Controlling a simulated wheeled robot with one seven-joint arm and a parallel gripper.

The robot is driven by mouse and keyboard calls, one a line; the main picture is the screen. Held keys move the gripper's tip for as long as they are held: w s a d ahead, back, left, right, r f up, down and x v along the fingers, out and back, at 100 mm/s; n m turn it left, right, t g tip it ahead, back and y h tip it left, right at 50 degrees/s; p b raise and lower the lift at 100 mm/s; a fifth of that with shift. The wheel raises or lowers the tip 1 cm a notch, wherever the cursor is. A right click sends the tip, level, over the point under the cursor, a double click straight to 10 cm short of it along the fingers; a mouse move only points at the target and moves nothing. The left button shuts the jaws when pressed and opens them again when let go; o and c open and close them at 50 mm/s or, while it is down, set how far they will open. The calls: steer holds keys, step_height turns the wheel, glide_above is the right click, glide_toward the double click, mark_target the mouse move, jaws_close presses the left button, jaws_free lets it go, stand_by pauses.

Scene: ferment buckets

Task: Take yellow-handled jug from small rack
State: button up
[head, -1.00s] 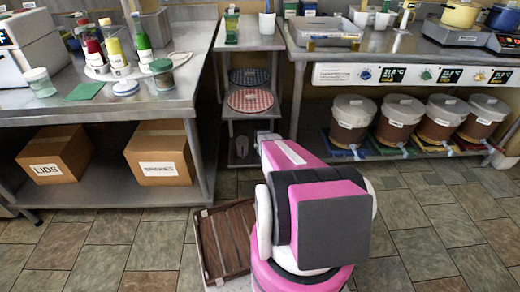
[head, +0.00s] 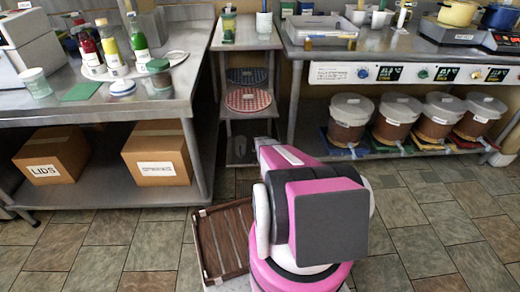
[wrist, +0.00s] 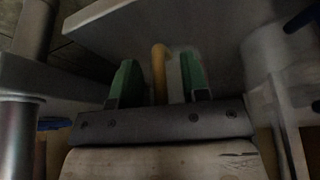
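In the wrist view, a yellow handle (wrist: 159,72) stands upright between the two green fingers of my gripper (wrist: 158,85). Gaps show on both sides of the handle, so my gripper looks open around it. A pale surface beside the handle may be the jug's body, but it is dark there and I cannot tell. In the head view, the small rack (head: 247,41) stands between the two long tables. My own arm reaches toward its lower level and hides my gripper and the jug there.
Red-checked (head: 248,100) and dark round items lie on the rack's shelves. The left table (head: 98,110) and its cardboard boxes (head: 157,155) stand close to the rack. Lidded buckets (head: 350,110) sit under the right table. A wooden slatted crate (head: 222,240) lies beside my arm.

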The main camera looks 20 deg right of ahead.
jaws_close()
